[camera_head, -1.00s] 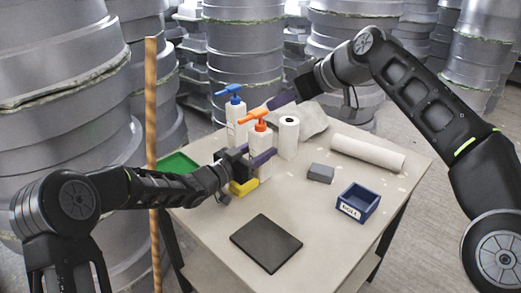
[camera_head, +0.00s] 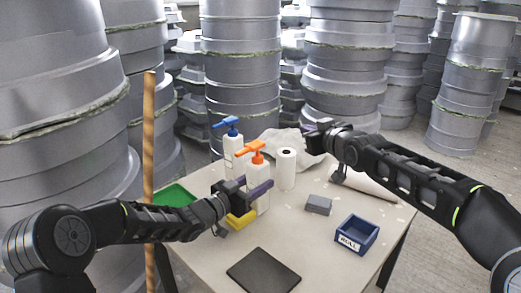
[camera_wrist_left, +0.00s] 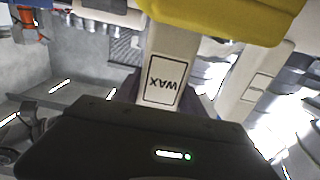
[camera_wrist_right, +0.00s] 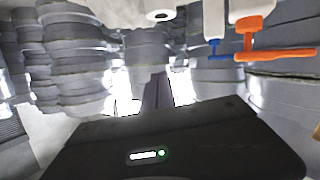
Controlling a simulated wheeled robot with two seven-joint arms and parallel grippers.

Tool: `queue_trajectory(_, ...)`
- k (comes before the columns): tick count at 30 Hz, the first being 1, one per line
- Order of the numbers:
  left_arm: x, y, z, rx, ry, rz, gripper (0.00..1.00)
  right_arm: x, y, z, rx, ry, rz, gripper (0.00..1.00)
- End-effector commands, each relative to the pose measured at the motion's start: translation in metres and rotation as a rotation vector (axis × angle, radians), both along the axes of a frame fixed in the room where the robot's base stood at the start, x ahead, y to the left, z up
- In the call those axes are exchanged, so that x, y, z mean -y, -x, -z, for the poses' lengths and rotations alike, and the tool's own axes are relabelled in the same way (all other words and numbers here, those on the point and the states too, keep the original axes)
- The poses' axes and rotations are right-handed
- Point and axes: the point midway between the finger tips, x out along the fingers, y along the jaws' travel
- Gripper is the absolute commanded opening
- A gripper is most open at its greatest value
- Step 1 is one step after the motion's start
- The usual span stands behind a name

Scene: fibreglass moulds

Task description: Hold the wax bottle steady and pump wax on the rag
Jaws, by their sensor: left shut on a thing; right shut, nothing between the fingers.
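The wax bottle (camera_head: 264,199) is white with an orange pump head (camera_head: 252,152) and stands upright on the table. Its WAX label shows upside down in the left wrist view (camera_wrist_left: 161,85). My left gripper (camera_head: 258,187) is shut around the bottle body from the left. A crumpled pale rag (camera_head: 282,138) lies at the back of the table. My right gripper (camera_head: 310,129) is shut and empty, in front of the rag's right part in the head view. In the right wrist view the orange pump head (camera_wrist_right: 275,52) is at the upper right, apart from the fingers.
A white bottle with a blue pump (camera_head: 230,146) stands behind the wax bottle. A paper roll (camera_head: 286,170) stands to the right. A yellow block (camera_head: 240,220), green tray (camera_head: 174,195), grey block (camera_head: 318,205), blue bin (camera_head: 357,234) and dark pad (camera_head: 264,271) are on the table (camera_head: 310,240).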

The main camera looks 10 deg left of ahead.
Motion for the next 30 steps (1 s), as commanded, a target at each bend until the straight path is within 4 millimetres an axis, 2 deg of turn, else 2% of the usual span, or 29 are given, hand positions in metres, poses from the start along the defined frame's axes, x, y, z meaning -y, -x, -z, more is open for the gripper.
queue_trajectory(2,0.000,0.000,0.000,0.000,0.000,0.000,0.00,0.002,0.002,0.004,0.082,-0.051,-0.010,0.00)
queue_trajectory(5,0.000,0.000,0.000,0.000,0.000,0.000,0.00,-0.003,0.015,0.006,0.184,-0.135,-0.066,0.00)
queue_trajectory(9,0.000,0.000,0.000,0.000,0.000,0.000,0.00,-0.016,0.053,0.009,0.283,-0.275,-0.200,0.00)
queue_trajectory(15,0.000,0.000,0.000,0.000,0.000,0.000,0.00,-0.031,0.113,0.012,0.328,-0.446,-0.391,0.00)
queue_trajectory(18,0.000,0.000,0.000,0.000,0.000,0.000,0.00,-0.033,0.131,0.012,0.333,-0.496,-0.444,0.00)
queue_trajectory(22,0.000,0.000,0.000,0.000,0.000,0.000,0.00,-0.034,0.140,0.012,0.334,-0.520,-0.472,0.00)
queue_trajectory(30,0.000,0.000,0.000,0.000,0.000,0.000,0.00,-0.035,0.140,0.011,0.336,-0.520,-0.472,0.00)
